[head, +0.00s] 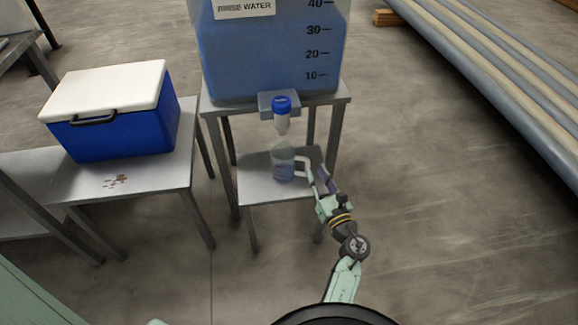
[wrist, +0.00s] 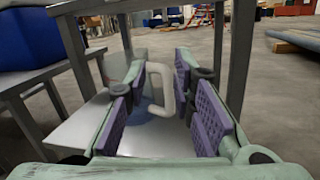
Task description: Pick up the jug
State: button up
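The jug (head: 283,164) is clear, with a pale bluish lower part and a white handle on its right side. It stands upright on a low metal stand (head: 258,190), beneath the tap of the rinse water tank. My gripper (head: 315,172) is at the jug's right, at the handle. In the wrist view my gripper (wrist: 163,76) is open, with purple pads on both fingers. The white jug handle (wrist: 155,90) shows between the pads, with a visible gap on the right. Contact on the left is hard to tell. The clear jug body is faint behind the handle.
The rinse water tank (head: 272,60) stands on a taller frame above, with a blue-capped tap (head: 282,115) over the jug. A blue cooler (head: 115,112) sits on a table at left. Frame legs flank the stand. Open floor (head: 440,200) lies to the right.

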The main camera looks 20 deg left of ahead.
jog(key=n+h, duration=0.1)
send_near(307, 168)
jog(key=shift+g, duration=0.3)
jog(key=x, duration=0.4)
jog(key=shift+w+f, duration=0.3)
jog(key=shift+w, duration=0.15)
jog(key=shift+p+x, duration=0.6)
jog(key=shift+x, duration=2.4)
jog(key=shift+f, duration=0.1)
jog(key=shift+c, duration=0.4)
grip_shut()
